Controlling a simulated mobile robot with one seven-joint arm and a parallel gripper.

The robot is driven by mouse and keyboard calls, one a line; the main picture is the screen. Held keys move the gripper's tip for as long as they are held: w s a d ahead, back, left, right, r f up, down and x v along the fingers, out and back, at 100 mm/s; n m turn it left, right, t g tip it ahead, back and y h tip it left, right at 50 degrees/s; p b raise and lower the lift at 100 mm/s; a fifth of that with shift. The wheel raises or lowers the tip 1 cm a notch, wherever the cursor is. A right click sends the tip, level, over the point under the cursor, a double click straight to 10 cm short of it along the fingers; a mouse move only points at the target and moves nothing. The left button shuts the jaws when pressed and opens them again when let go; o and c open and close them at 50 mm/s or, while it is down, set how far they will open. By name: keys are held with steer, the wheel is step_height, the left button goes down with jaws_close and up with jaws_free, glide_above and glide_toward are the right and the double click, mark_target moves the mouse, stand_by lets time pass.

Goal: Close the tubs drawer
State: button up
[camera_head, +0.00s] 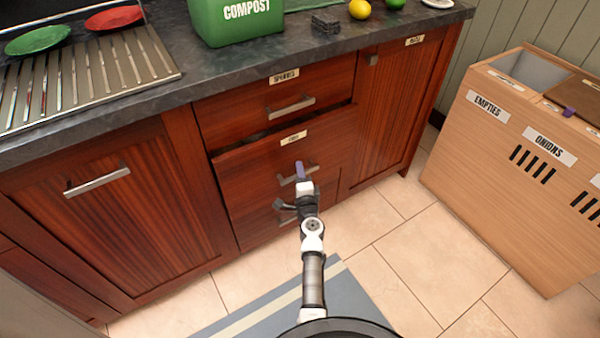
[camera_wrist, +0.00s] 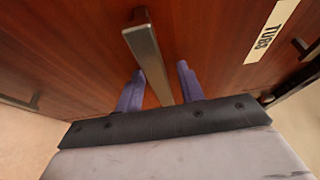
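The tubs drawer (camera_head: 245,170) is the reddish wooden middle drawer in the head view. It stands partly open, with a dark gap along its top edge. Its TUBS label (camera_head: 293,138) also shows in the wrist view (camera_wrist: 271,33). My gripper (camera_head: 300,168) is at the drawer front, in front of its metal handle (camera_head: 286,181). In the wrist view the two purple fingers of my gripper (camera_wrist: 160,72) are apart, one on each side of the handle (camera_wrist: 146,50). Gaps show between the fingers and the handle. Whether the fingertips touch the drawer front is unclear.
The spoons drawer (camera_head: 240,108) above looks shut. A lower drawer with a handle (camera_head: 285,216) sits below, partly hidden by my arm. The countertop (camera_head: 330,50) carries a green compost bin (camera_head: 236,22). A wooden bin unit (camera_head: 500,160) stands at right. Tiled floor (camera_head: 400,250) is clear between.

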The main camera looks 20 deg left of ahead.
mark_target(293, 168)
jaws_close()
steer(key=shift+w+a+b, duration=0.6)
steer(key=shift+w+a, duration=0.6)
steer(key=shift+a, duration=0.25)
steer(key=shift+w+a, duration=0.15)
steer(key=shift+a, duration=0.1)
steer(key=shift+r, duration=0.15)
jaws_free()
steer(key=shift+a, duration=0.1)
steer(key=shift+a+f, duration=0.1)
steer(key=shift+f, duration=0.15)
